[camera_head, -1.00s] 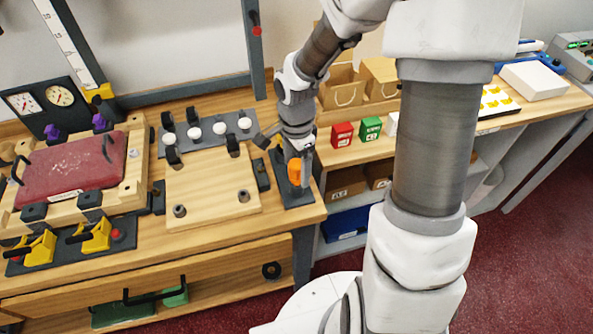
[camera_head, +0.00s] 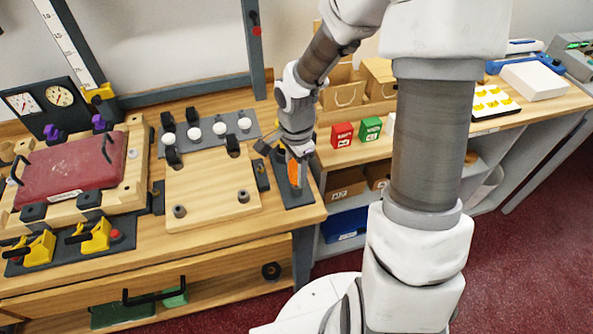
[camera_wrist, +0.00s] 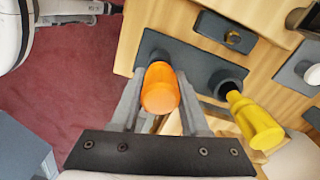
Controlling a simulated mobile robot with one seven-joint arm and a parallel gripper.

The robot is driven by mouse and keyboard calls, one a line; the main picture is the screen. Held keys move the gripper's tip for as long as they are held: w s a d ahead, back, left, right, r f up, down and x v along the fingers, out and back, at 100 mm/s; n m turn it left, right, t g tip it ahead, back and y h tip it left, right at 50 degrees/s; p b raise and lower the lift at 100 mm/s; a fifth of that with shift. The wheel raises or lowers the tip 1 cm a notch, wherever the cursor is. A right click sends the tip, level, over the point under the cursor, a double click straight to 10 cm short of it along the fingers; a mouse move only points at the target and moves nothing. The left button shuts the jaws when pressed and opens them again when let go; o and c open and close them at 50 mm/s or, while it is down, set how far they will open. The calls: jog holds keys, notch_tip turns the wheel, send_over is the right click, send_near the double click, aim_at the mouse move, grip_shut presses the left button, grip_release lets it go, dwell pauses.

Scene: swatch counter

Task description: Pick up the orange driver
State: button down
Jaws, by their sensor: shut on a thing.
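The orange driver (camera_wrist: 160,90) is between the two fingers of my gripper (camera_wrist: 162,108) in the wrist view. Its orange handle also shows in the head view (camera_head: 294,171), upright over the dark holder plate (camera_head: 297,196) at the bench's right end. My gripper (camera_head: 297,160) is shut on the handle from above. The driver's lower end is hidden, so I cannot tell whether it is still in the holder. A yellow-handled tool (camera_wrist: 252,118) stands in the same plate, right of the orange driver in the wrist view.
A wooden block (camera_head: 205,197) with dark posts lies left of the holder. A red box (camera_head: 342,134) and a green box (camera_head: 370,129) stand on the counter to the right. The bench edge drops to red floor close to the holder.

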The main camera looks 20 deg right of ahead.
jog(key=shift+r, duration=0.15)
jog(key=shift+r, duration=0.55)
jog(key=r, duration=0.1)
jog(key=d+r, duration=0.1)
jog(key=r, duration=0.1)
jog(key=shift+s+r, duration=0.2)
jog(key=shift+r, duration=0.05)
jog(key=s+d+r+p, duration=0.1)
jog(key=s+d+r, duration=0.4)
jog(key=d, duration=0.4)
jog(key=shift+s+r, duration=0.25)
jog(key=shift+r, duration=0.35)
